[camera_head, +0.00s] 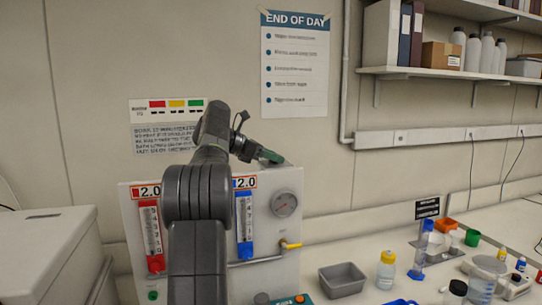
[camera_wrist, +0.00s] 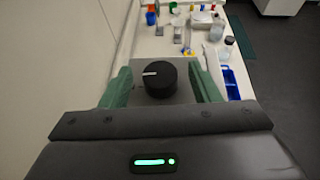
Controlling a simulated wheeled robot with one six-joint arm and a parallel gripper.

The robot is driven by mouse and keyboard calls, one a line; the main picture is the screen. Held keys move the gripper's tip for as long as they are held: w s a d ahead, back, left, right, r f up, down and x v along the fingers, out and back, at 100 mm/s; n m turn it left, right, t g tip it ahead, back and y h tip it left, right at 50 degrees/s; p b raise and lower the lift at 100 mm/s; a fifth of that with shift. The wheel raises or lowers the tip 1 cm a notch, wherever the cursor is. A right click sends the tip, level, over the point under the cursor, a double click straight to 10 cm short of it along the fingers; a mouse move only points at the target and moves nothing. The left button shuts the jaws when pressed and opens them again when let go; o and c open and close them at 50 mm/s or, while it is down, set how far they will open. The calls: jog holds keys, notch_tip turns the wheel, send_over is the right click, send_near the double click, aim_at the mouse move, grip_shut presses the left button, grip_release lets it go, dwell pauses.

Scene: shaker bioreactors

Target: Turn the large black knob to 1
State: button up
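The large black knob (camera_wrist: 160,79) shows in the wrist view on the grey top of a box, with a white pointer line aimed left. Small marks lie left of it, too small to read. My gripper (camera_wrist: 160,74) is open, with one green finger on each side of the knob and a visible gap on both sides. In the head view my gripper (camera_head: 268,155) is above the top edge of the white panel unit (camera_head: 276,268). The large knob cannot be made out there.
A grey tray (camera_head: 342,280) and bottles stand on the bench to the right. A wall lies behind.

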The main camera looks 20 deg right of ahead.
jog(key=c, duration=0.9)
jog(key=shift+s+n+t, duration=0.1)
jog(key=shift+n+t, duration=0.2)
jog(key=shift+t, duration=0.1)
jog(key=shift+s+n+t+b, duration=0.1)
jog(key=shift+n+t+b, duration=0.4)
jog(key=shift+t+b, duration=0.15)
jog(key=shift+s+d+n+t, duration=0.1)
jog(key=shift+s+n+t, duration=0.05)
jog(key=shift+n+t, duration=0.7)
jog(key=n+t+y, duration=0.1)
jog(key=n+t+p, duration=0.1)
jog(key=shift+s+r+n+t+y, duration=0.2)
jog(key=shift+n+t+y, duration=0.05)
jog(key=shift+t+y, duration=0.15)
jog(key=shift+d+f+n+t+y+p, duration=0.15)
jog(key=shift+n+t+y+p, duration=0.35)
jog(key=shift+n+t+y, duration=0.75)
jog(key=shift+n+t, duration=0.45)
jog(key=shift+n, duration=0.1)
